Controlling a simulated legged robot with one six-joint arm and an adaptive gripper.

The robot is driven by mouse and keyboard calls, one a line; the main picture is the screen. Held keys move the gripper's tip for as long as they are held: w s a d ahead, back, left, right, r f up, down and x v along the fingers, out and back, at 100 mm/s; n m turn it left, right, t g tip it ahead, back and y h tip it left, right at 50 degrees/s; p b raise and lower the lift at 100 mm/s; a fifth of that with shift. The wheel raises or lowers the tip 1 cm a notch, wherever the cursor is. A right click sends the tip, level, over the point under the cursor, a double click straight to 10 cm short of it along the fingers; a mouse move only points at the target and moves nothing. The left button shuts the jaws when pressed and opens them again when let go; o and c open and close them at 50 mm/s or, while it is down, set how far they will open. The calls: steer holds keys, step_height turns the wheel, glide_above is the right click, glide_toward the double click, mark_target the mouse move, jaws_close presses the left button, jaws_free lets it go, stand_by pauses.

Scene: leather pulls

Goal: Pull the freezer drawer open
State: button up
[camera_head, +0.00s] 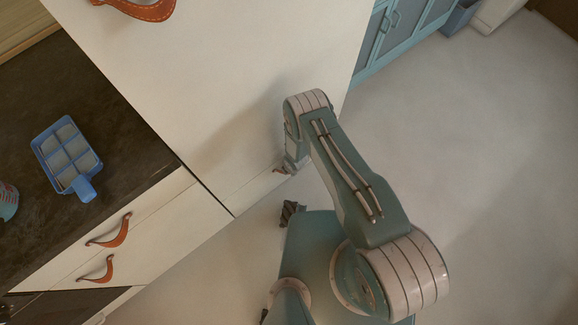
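The white fridge-freezer front (195,75) fills the upper middle of the head view. Its freezer drawer (237,200) is low on this front, near the floor, and looks closed. A small bit of a brown leather pull (279,171) shows low on the front, just left of my gripper (291,166). My gripper is at or very near this pull, mostly hidden below my arm. It is too small and covered to tell whether the fingers are open or shut, or whether they touch the pull.
A larger leather pull (143,9) is on the upper door. A dark counter (110,130) at left bears a blue ice tray (67,155). Below are white drawers with leather pulls (112,232). Blue cabinets (405,30) stand at the back. The floor (475,150) at right is clear.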

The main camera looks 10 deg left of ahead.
steer(key=shift+w+f, duration=0.1)
steer(key=shift+f, duration=0.5)
jaws_close()
